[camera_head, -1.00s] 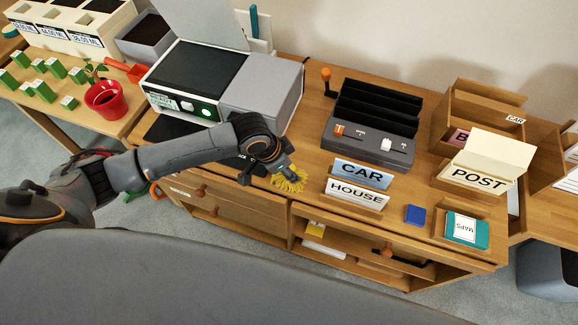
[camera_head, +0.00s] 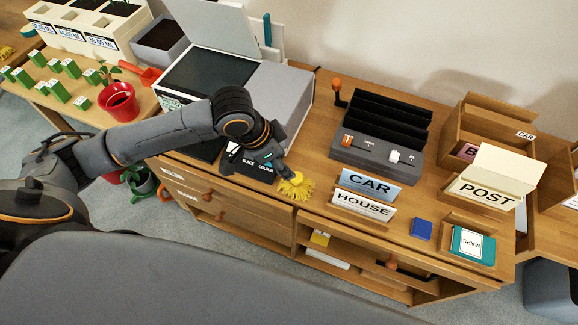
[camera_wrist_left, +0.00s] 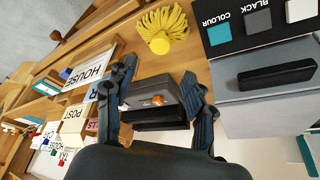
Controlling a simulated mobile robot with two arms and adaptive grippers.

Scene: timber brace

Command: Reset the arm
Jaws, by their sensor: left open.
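My left arm comes in from the left across the front of the grey-and-white machine. Its gripper (camera_head: 272,162) is above the desk's front part, behind the yellow fringed thing (camera_head: 297,186). In the left wrist view the gripper (camera_wrist_left: 162,85) has its two dark fingers spread apart with nothing held between them. The yellow fringed thing (camera_wrist_left: 162,28) shows beyond the fingers there, apart from them. The black slotted tray unit with an orange knob (camera_wrist_left: 152,103) appears behind the gap between the fingers. My right gripper is not in view.
The machine (camera_head: 285,95) stands with its lid up close behind my arm. CAR (camera_head: 368,184) and HOUSE (camera_head: 361,203) signs, a blue block (camera_head: 421,229), and a POST box (camera_head: 484,194) stand to the right. A red pot (camera_head: 118,103) is at left.

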